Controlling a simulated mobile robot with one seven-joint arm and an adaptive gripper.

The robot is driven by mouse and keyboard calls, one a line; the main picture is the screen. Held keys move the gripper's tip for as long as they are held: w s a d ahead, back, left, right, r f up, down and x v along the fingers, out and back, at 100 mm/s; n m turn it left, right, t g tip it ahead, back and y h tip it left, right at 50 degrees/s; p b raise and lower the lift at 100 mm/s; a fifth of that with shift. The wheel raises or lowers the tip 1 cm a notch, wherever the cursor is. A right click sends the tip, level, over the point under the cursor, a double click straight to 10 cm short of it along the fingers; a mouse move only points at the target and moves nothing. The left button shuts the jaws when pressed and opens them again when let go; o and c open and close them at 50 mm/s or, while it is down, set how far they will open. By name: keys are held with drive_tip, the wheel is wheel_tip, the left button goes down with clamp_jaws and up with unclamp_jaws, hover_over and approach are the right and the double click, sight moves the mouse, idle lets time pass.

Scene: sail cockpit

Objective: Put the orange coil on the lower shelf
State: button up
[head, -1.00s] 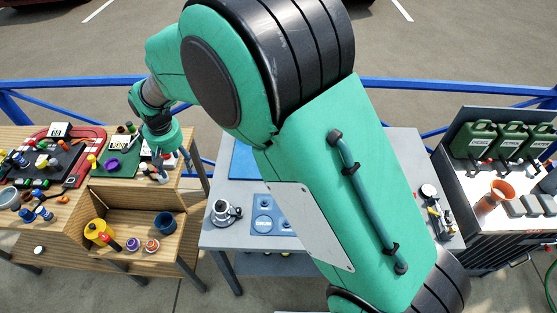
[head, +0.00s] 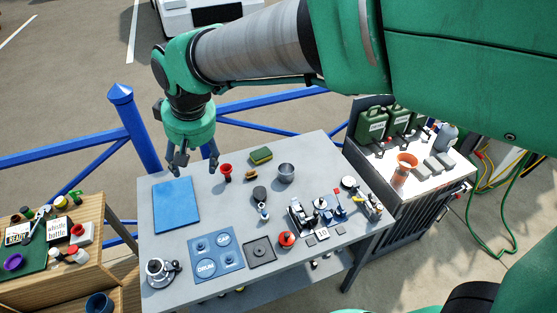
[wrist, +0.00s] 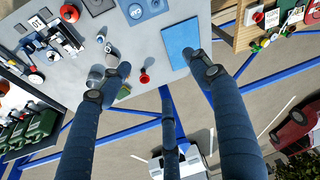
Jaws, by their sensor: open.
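My gripper (head: 196,168) is open and empty, above the back edge of the grey table (head: 153,215), near the blue mat (head: 176,205). In the wrist view its spread fingers (wrist: 152,84) have nothing between them. A small orange-brown item (head: 247,173) lies on the table right of the red cup; I cannot tell whether it is the orange coil. No other thing is clearly an orange coil. A lower shelf (head: 318,275) shows partly beneath the grey table, mostly hidden by the tabletop.
Blue railing (head: 70,150) runs behind. A wooden bench (head: 62,288) is at left, a cart with an orange funnel (head: 403,168) at right.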

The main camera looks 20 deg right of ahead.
drive_tip(key=s+d+r+m+t+h, duration=0.1)
drive_tip(key=s+d+m, duration=0.3)
drive_tip(key=s+d, duration=1.6)
drive_tip(key=shift+s+d+r+m+t, duration=0.3)
drive_tip(key=shift+r+t, duration=0.1)
drive_tip(key=shift+t, duration=0.2)
drive_tip(key=shift+f, duration=0.2)
